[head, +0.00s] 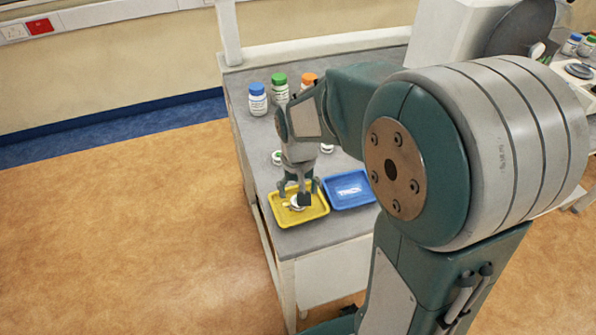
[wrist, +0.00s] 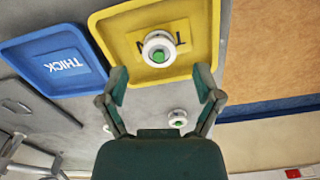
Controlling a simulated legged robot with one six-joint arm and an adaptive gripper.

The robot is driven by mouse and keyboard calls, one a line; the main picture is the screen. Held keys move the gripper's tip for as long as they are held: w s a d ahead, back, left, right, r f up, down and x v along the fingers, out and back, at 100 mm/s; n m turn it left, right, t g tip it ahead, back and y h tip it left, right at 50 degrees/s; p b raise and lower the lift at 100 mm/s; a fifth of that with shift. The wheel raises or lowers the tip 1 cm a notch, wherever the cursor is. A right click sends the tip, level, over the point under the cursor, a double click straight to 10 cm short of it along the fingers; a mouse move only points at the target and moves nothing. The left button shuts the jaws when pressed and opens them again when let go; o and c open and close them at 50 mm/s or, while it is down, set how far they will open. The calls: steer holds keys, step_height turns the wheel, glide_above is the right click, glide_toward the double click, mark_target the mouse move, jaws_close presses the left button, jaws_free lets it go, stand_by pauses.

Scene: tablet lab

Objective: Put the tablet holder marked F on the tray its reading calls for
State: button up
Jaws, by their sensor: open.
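The holder also shows in the head view (head: 297,204). No letter F is readable on it. My gripper (head: 299,191) is over the yellow tray. In the wrist view its fingers (wrist: 161,80) are spread, with nothing between them, and the holder lies just beyond the tips. The blue tray (wrist: 28,72), marked THICK, lies beside the yellow one; it also shows in the head view (head: 345,203).
Another white holder with a green centre (wrist: 177,118) stands on the grey bench; white holders also show in the head view (head: 277,157) behind the trays. Bottles with blue (head: 257,100), green (head: 280,90) and orange caps stand farther back. The bench's left edge is close to the yellow tray.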

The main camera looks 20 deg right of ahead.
step_height(320, 180, up, 8)
steer(key=s+r+n+t, duration=0.1)
steer(key=s+r+t, duration=0.1)
steer(key=s, duration=0.5)
steer(key=s+r+n+t, duration=0.1)
steer(key=s+r+t, duration=0.2)
steer(key=s, duration=0.4)
steer(key=shift+r+t, duration=0.3)
steer(key=shift+r, duration=0.15)
stand_by(0.6)
